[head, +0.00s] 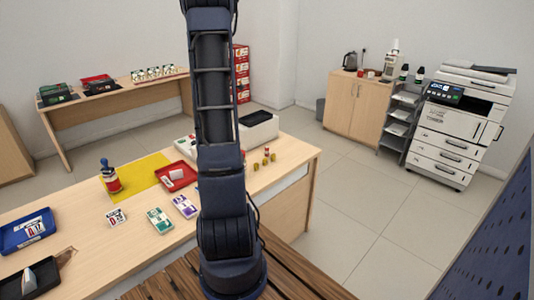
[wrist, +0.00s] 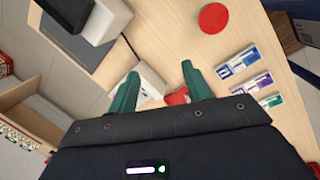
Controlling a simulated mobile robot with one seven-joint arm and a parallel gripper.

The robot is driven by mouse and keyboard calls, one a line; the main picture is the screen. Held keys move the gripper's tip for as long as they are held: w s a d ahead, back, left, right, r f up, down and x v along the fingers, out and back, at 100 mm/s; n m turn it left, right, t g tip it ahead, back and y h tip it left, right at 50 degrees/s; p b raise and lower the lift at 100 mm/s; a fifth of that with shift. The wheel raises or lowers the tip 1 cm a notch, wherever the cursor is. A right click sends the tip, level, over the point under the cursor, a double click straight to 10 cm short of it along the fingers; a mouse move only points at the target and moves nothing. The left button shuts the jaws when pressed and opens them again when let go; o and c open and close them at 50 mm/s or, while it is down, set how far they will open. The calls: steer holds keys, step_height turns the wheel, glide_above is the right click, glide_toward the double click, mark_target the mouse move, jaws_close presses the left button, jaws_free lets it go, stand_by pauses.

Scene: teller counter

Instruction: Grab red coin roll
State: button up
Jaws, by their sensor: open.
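My gripper (wrist: 159,70) shows in the wrist view with two teal fingers apart and nothing held between them. It is above the counter; the head view shows only my arm, running out of the top of the picture. Several small red and yellow upright pieces, which look like coin rolls (head: 267,153), stand on the counter right of my arm in the head view. I cannot tell for certain which is the red coin roll. A flat red disc (wrist: 213,18) lies on the counter in the wrist view, beyond the fingers; I cannot tell what it is.
Green (head: 160,221) and purple (head: 184,206) packs lie in front. A white, dark-topped box (head: 259,134) stands behind the small rolls. My arm hides part of the counter.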

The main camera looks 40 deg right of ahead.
steer(key=d+f+n, duration=0.3)
steer(key=d+f, duration=0.7)
steer(key=d, duration=0.2)
steer(key=n+g, duration=0.1)
steer(key=n, duration=0.1)
glide_toward(267, 147)
steer(key=shift+w+d+f, duration=0.2)
steer(key=shift+f, duration=0.25)
steer(key=shift+w+d+f, duration=0.2)
steer(key=shift+f, duration=0.2)
steer(key=shift+s+d+f, duration=0.1)
steer(key=shift+d+f, duration=0.15)
steer(key=shift+f, duration=1.45)
steer(key=shift+s+d+f, duration=0.1)
steer(key=shift+d+f, duration=0.1)
steer(key=shift+f, duration=1.5)
steer(key=shift+s+d+f, duration=0.1)
steer(key=shift+d+f, duration=0.15)
steer(key=shift+f, duration=1.45)
jaws_close()
steer(key=shift+r, duration=0.15)
